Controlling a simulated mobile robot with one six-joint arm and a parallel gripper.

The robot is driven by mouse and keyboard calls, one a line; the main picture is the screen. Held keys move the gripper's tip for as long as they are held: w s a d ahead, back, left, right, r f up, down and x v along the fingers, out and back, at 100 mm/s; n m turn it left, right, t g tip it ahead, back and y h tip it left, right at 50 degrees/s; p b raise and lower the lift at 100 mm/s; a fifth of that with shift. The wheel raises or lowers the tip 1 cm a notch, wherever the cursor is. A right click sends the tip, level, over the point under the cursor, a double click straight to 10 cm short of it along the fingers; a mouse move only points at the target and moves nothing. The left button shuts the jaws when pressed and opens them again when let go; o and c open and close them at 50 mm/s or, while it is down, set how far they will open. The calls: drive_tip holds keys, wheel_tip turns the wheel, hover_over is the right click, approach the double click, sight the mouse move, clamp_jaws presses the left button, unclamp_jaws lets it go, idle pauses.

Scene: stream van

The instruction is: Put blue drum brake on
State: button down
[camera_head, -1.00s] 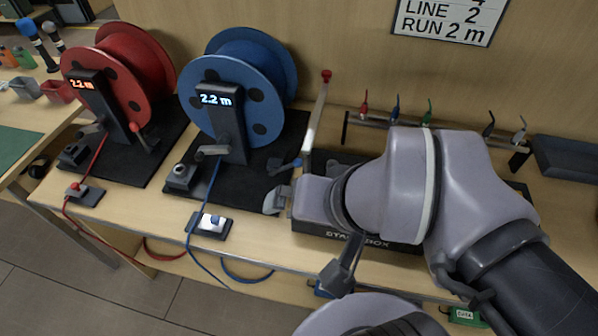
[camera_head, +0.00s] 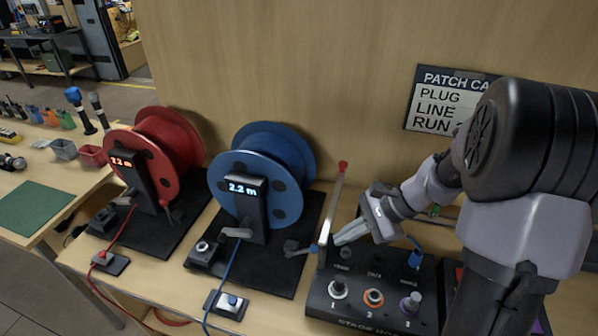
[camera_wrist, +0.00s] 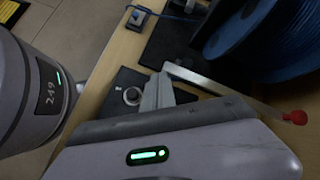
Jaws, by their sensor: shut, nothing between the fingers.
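The blue drum (camera_head: 226,192) stands on a dark base left of centre, its display reading 2.2 m. It also shows at the upper right of the wrist view (camera_wrist: 285,45). My gripper (camera_head: 338,240) is shut and empty. In the wrist view the closed fingers (camera_wrist: 160,88) show above the stage box.
A slanted metal post (camera_head: 333,205) with a red tip stands between my fingers and the drum. Below my gripper is the stage box (camera_head: 350,322) with numbered sockets. The red drum (camera_head: 135,168) stands left.

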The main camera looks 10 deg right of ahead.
sight(330, 257)
drive_tip(key=d+f+m, duration=0.1)
drive_tip(key=d+f, duration=0.1)
drive_tip(key=w+d+f+m+t+y+p, duration=0.1)
drive_tip(key=d+f+m, duration=0.1)
drive_tip(key=w+d+f+m+t, duration=0.1)
drive_tip(key=d+f+m, duration=0.1)
drive_tip(key=f, duration=0.1)
drive_tip(key=shift+d+y+p, duration=0.35)
drive_tip(key=shift+y+p, duration=0.05)
drive_tip(key=shift+a, duration=0.1)
drive_tip(key=b+x, duration=0.3)
drive_tip(key=x, duration=0.7)
drive_tip(key=shift+s, duration=0.1)
